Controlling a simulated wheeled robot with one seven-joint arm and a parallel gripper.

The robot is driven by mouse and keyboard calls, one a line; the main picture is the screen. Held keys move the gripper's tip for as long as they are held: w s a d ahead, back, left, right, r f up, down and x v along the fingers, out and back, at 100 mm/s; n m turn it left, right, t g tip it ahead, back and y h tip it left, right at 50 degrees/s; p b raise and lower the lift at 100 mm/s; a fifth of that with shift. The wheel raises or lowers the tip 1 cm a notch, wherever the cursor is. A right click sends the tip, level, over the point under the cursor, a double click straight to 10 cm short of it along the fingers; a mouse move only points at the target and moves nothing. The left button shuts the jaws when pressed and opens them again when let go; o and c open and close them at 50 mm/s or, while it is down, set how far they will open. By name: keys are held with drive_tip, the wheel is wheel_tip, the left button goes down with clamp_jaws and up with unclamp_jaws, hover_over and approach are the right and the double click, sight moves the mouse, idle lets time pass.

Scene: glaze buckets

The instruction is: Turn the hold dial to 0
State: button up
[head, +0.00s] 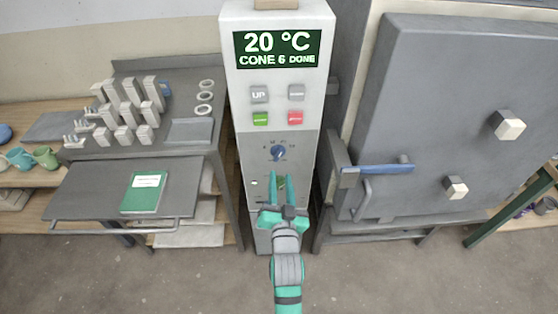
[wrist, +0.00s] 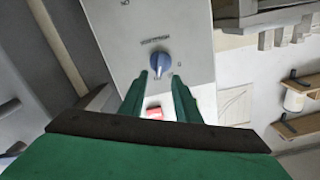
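The blue dial (head: 278,153) sits on the grey lower panel of the kiln controller, with small marks around it that are too small to read. It also shows in the wrist view (wrist: 159,61), just beyond my fingertips. Its pointer direction is not clear. My gripper (head: 282,178) is just below the dial in the head view, fingers pointing at the panel. In the wrist view the two green fingers (wrist: 161,80) are apart with nothing held between them. I see no contact with the dial.
The controller's display (head: 277,49) reads 20 °C, CONE 6 DONE. Buttons sit above the dial, among them a red one (head: 296,118). A grey kiln door (head: 450,100) stands right. A cart (head: 190,205) with a green book (head: 145,193) stands left.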

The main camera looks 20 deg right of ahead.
sight(279, 157)
drive_tip(key=x, duration=0.8)
drive_tip(key=shift+w, duration=0.25)
clamp_jaws()
